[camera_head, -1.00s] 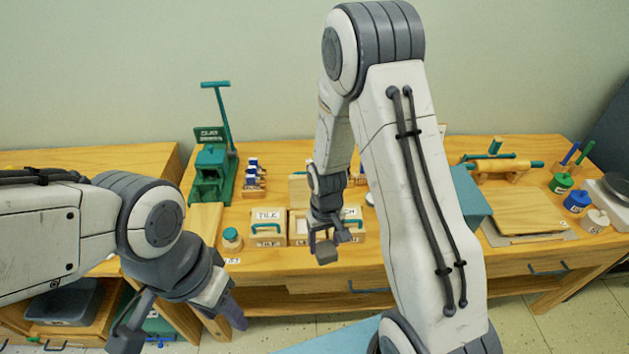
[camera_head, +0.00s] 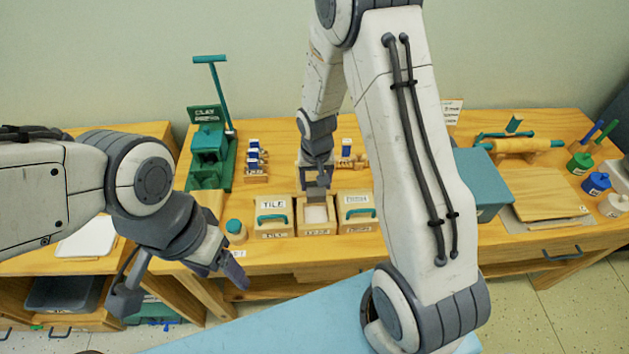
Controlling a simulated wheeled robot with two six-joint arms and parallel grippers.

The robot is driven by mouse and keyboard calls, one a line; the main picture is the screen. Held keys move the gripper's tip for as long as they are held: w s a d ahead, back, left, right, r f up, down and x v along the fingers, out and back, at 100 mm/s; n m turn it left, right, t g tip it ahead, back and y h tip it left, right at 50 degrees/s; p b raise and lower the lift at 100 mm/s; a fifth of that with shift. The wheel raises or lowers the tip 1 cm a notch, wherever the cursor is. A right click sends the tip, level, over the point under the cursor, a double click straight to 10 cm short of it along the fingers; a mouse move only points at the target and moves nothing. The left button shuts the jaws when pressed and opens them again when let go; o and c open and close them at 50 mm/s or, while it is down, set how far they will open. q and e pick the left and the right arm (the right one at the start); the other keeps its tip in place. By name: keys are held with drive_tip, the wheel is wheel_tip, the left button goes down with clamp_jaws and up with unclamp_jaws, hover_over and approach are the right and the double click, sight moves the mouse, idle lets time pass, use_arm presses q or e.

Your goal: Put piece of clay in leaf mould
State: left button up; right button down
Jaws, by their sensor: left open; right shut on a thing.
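Three wooden mould boxes stand in a row near the table's front edge. The left one is the tile mould (camera_head: 275,217), with a lid and teal handle. The middle box (camera_head: 316,228) is open on top with a pale inside; its label is too small to read surely. The right box (camera_head: 357,213) has a lid with a teal handle. My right gripper (camera_head: 316,190) points down just above the back of the middle box, shut on a small greyish thing, apparently the piece of clay, mostly hidden by the fingers. My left gripper (camera_head: 183,290) is open and empty, in front of the table at left.
A teal-lidded jar (camera_head: 236,231) is left of the moulds. A teal box (camera_head: 485,180) and wooden boards (camera_head: 540,200) lie to the right.

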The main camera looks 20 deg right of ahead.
use_arm(q)
wheel_tip(320, 180, down, 7)
drive_tip(key=b, duration=0.6)
drive_tip(key=shift+b, duration=0.3)
use_arm(e)
drive_tip(key=shift+f, duration=4.25)
unclamp_jaws()
drive_tip(key=shift+r, duration=0.1)
use_arm(q)
wheel_tip(320, 180, up, 6)
drive_tip(key=p, duration=0.6)
drive_tip(key=shift+r+p, duration=0.25)
drive_tip(key=shift+p, duration=0.1)
use_arm(e)
drive_tip(key=shift+r, duration=3.95)
drive_tip(key=shift+a, duration=0.1)
